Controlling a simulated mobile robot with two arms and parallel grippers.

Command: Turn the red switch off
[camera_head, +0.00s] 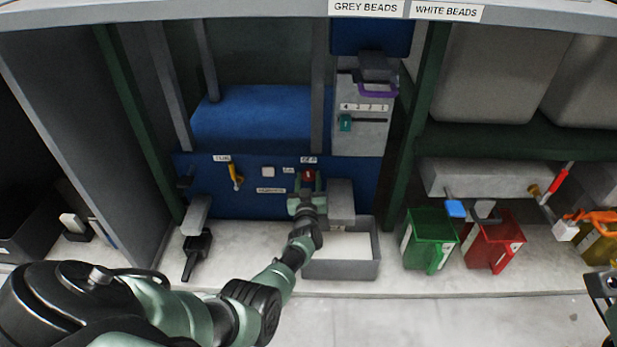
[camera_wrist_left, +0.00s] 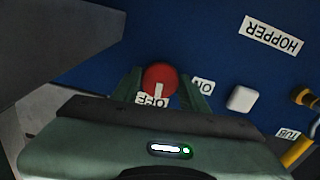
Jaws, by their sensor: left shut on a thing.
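The red switch (camera_head: 308,175) is a round knob on the blue panel. In the left wrist view the red switch (camera_wrist_left: 160,75) has a white mark that points at the OFF label (camera_wrist_left: 153,101). The ON label (camera_wrist_left: 203,86) is to the right of the knob there. My left gripper (camera_head: 307,184) reaches the panel, its two green fingers on either side of the knob. It is shut on the red switch. The fingers cover part of the knob's sides. A part of my right arm (camera_head: 603,287) shows at the right edge; its fingers cannot be made out.
A yellow-orange handle (camera_head: 235,176) and a white button (camera_head: 268,172) are left of the switch. A grey spout (camera_head: 341,200) is close on the right, above a grey tray (camera_head: 342,270). Green (camera_head: 430,240) and red bins (camera_head: 493,243) stand further right.

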